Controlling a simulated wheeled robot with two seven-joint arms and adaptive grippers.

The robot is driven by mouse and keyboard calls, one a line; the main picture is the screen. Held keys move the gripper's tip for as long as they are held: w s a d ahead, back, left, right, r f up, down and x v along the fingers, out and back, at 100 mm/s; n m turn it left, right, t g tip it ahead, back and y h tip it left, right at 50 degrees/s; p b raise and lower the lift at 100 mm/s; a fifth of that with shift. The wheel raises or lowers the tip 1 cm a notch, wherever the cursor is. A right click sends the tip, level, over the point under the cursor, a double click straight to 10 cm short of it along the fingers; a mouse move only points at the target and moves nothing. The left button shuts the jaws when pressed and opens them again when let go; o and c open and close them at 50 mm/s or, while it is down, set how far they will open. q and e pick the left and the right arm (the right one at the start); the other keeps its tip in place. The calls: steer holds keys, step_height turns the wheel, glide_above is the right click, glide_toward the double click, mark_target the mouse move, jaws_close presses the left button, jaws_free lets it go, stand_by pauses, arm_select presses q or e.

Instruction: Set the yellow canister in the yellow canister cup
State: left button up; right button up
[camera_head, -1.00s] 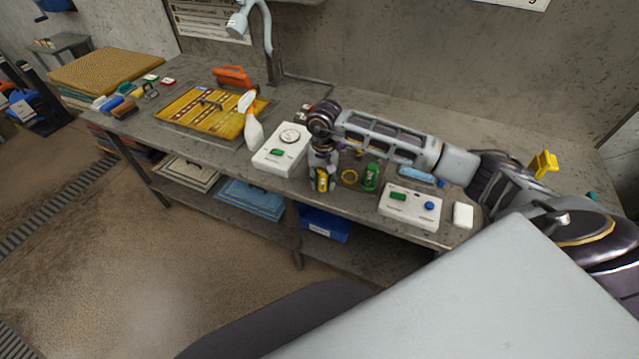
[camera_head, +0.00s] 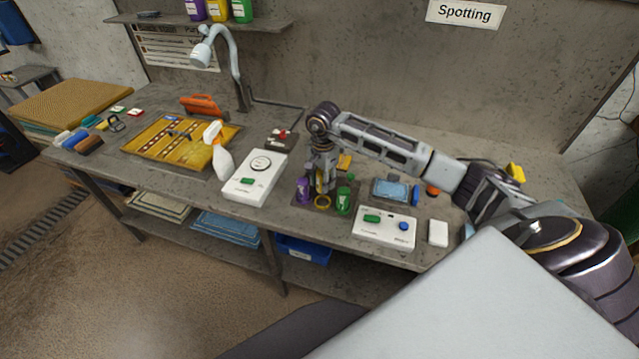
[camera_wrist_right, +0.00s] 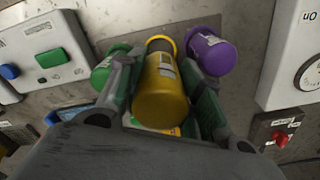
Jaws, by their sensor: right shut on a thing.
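My right gripper (camera_head: 320,180) is shut on the yellow canister (camera_head: 323,173) above the back of the bench's cup row. The yellow canister cup (camera_head: 322,202) shows as a yellow ring just below and in front of it. A purple canister (camera_head: 303,191) stands left of the ring and a green canister (camera_head: 344,200) right of it. In the right wrist view the yellow canister (camera_wrist_right: 160,92) lies between the fingers, between the green canister (camera_wrist_right: 107,68) and the purple canister (camera_wrist_right: 211,53). Whether it touches the cup cannot be told. My left gripper is not in view.
A white box with a dial (camera_head: 256,178) stands to the left and a white box with green and blue buttons (camera_head: 384,228) to the right. A blue pad (camera_head: 390,190) lies behind the button box.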

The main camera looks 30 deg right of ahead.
steer(key=shift+d, duration=0.15)
steer(key=shift+r, duration=0.1)
stand_by(0.3)
steer(key=shift+f+b, duration=1.35)
steer(key=shift+f, duration=1.5)
steer(key=shift+f+b, duration=0.5)
steer(key=shift+f, duration=0.1)
steer(key=o, duration=1)
